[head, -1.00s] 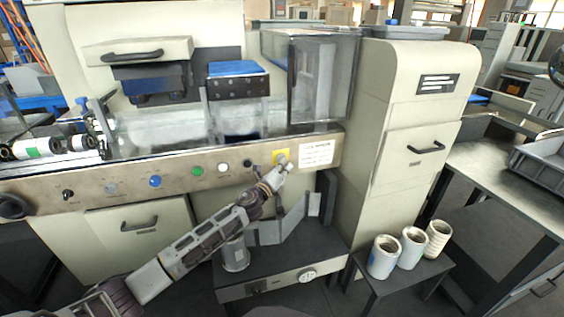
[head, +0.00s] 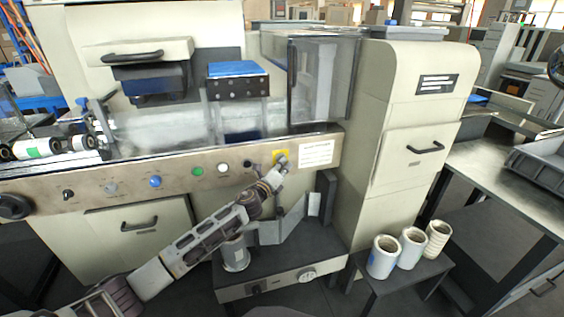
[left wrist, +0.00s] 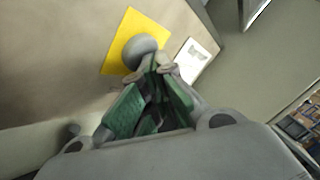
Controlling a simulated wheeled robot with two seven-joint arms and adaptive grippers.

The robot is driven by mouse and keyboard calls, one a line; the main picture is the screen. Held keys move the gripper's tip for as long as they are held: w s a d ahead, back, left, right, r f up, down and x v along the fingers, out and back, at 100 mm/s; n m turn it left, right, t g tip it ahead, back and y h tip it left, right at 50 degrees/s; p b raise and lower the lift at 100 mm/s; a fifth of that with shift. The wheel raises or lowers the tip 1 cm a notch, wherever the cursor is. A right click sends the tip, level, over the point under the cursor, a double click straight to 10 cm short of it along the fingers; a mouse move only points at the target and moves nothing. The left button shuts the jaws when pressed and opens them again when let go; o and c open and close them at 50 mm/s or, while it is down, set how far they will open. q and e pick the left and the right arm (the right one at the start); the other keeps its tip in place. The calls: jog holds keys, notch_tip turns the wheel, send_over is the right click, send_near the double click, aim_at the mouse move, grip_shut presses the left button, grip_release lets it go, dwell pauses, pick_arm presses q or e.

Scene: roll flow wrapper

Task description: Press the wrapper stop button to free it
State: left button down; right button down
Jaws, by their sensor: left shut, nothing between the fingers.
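The wrapper (head: 225,110) is a long cream machine with a metal control strip across its front. The stop button, a round grey knob (left wrist: 140,50) on a yellow square plate (left wrist: 116,48), shows in the left wrist view. In the head view the yellow plate (head: 276,154) is at the right end of the strip, and my gripper partly hides it. My left gripper (head: 281,161) is shut and empty, right at the button. In the left wrist view its fingertips (left wrist: 158,62) overlap the knob's lower right edge; I cannot tell if they touch. My right gripper is not in view.
Several other controls line the strip, including a blue button (head: 155,182), a green one (head: 197,171) and a white one (head: 223,169). A white label (head: 316,153) is right of the yellow plate. Three cups (head: 411,247) stand on a low dark stand.

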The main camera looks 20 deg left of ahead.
pick_arm(q)
jog(key=shift+s+a, duration=0.1)
jog(key=shift+a, duration=0.15)
dwell(0.3)
jog(key=s+d+p, duration=0.1)
jog(key=s+d, duration=0.2)
jog(key=s, duration=0.2)
jog(key=shift+d+p, duration=0.4)
dwell(0.4)
jog(key=shift+s, duration=0.1)
